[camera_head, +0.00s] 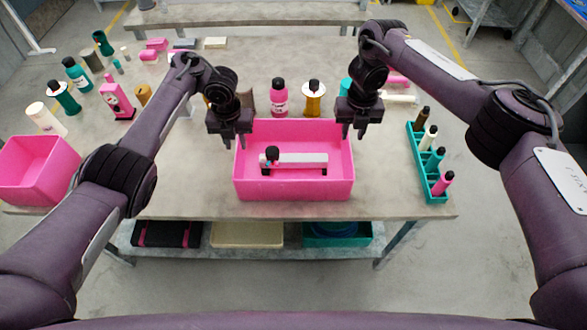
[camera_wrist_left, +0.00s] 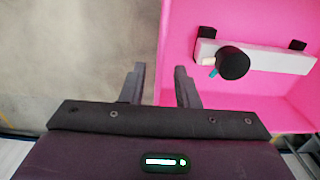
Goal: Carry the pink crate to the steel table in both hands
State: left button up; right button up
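The pink crate (camera_head: 294,190) stands upright near the front edge of a grey-topped table (camera_head: 190,195). My left gripper (camera_head: 229,143) is at the crate's left wall. In the left wrist view, its fingers (camera_wrist_left: 161,88) are apart, with the crate's wall edge (camera_wrist_left: 162,50) between them. My right gripper (camera_head: 354,134) is at the right wall, its fingers apart. I cannot tell how far either reaches below the rim.
A second pink bin (camera_head: 38,170) sits at the table's left end. A teal rack of bottles (camera_head: 430,165) stands right of the crate. Several bottles stand behind it, including a pink one (camera_head: 279,98) and an amber one (camera_head: 313,98). Another grey bench (camera_head: 240,14) is at the back.

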jog(key=shift+s+d+r, duration=0.1)
jog(key=shift+d+r, duration=0.05)
jog(key=shift+r, duration=0.25)
jog(key=shift+r, duration=0.1)
dwell(0.3)
